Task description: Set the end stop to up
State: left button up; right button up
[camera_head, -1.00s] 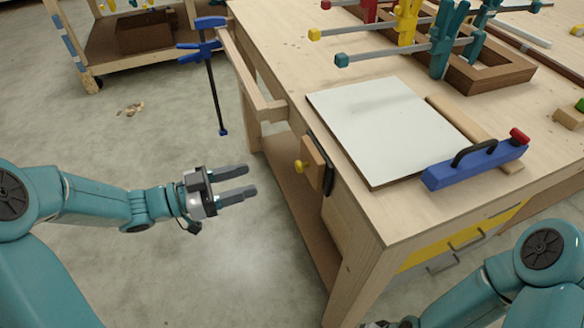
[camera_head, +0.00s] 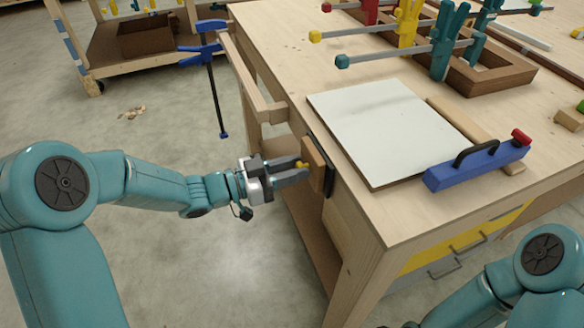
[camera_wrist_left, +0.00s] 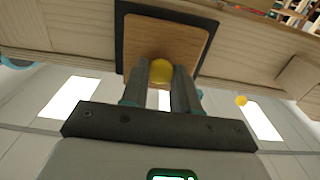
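The end stop is a wooden block (camera_head: 318,172) on a dark plate on the bench's left side, with a yellow knob (camera_head: 303,164) facing outward. In the left wrist view the block (camera_wrist_left: 190,42) lies straight ahead and the knob (camera_wrist_left: 162,70) sits between the fingertips. My left gripper (camera_head: 304,171) reaches in from the left. Its fingers lie on either side of the knob and appear to touch it. My right arm shows at the lower right; its gripper is out of view.
The workbench (camera_head: 285,60) holds a white board (camera_head: 385,130), a blue tool with a red knob (camera_head: 478,166) and several clamps. A blue clamp (camera_head: 212,85) hangs near the bench's left rail. The floor left of the bench is mostly clear.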

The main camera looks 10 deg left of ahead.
aim_at(309, 151)
pick_arm(q)
grip_shut()
notch_tip(309, 151, up, 4)
jog(key=p, duration=0.2)
jog(key=shift+p, duration=0.4)
jog(key=o, duration=0.6)
grip_release()
jog(key=shift+a, duration=0.1)
jog(key=v, duration=1.6)
jog(key=shift+s+p, duration=0.1)
jog(key=shift+p, duration=0.25)
